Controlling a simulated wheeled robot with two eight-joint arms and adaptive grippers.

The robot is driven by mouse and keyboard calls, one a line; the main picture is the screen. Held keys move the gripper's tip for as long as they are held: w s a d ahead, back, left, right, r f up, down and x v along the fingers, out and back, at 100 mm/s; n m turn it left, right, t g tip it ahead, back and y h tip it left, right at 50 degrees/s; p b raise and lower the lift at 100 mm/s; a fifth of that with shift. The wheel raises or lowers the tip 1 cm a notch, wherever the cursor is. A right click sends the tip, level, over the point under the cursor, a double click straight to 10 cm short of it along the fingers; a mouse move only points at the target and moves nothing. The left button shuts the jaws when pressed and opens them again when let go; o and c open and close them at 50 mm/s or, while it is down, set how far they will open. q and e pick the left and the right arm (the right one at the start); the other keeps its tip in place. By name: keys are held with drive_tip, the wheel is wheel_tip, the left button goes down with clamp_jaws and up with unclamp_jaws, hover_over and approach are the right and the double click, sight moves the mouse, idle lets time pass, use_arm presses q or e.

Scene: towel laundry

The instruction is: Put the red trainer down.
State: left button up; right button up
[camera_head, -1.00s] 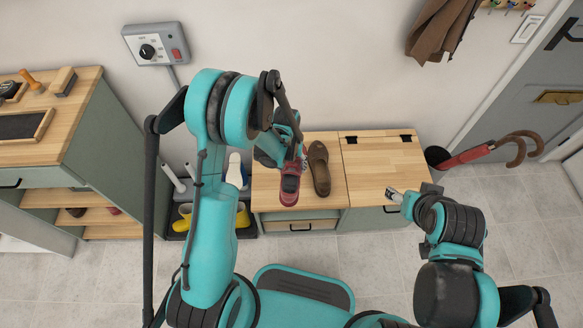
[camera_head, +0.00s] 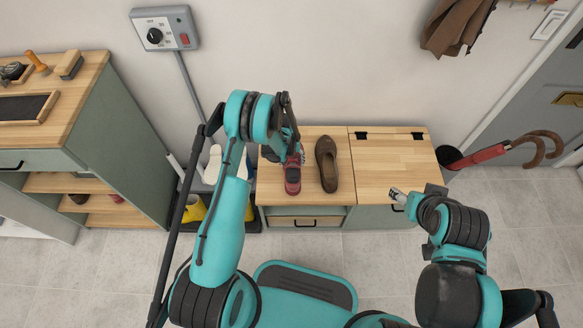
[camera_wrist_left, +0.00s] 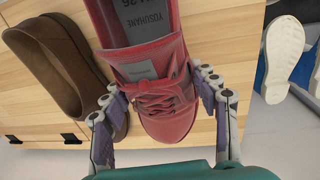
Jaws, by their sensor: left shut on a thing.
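The red trainer (camera_head: 292,181) is in my left gripper (camera_head: 292,157), over the left part of the wooden bench top (camera_head: 390,155), left of a brown shoe (camera_head: 327,165). In the left wrist view the trainer (camera_wrist_left: 150,62) lies between the two fingers of the left gripper (camera_wrist_left: 162,100), which are shut on its sides near the laces. I cannot tell whether its sole touches the wood. My right gripper (camera_head: 398,194) is empty at the bench's front right; its opening is too small to judge.
Yellow boots (camera_head: 194,209) and white shoes (camera_head: 213,165) stand left of the bench. A green cabinet (camera_head: 120,145) stands further left. An umbrella (camera_head: 490,153) in a dark holder is at the right. The bench's right half is clear.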

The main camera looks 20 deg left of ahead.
use_arm(q)
drive_tip(key=shift+w+a+f, duration=0.2)
drive_tip(key=shift+w, duration=0.05)
drive_tip(key=shift+f, duration=0.25)
wheel_tip(320, 180, down, 4)
drive_tip(key=shift+r+b, duration=0.25)
drive_tip(key=shift+b, duration=0.85)
drive_tip(key=shift+r, duration=0.1)
drive_tip(key=o, duration=1.8)
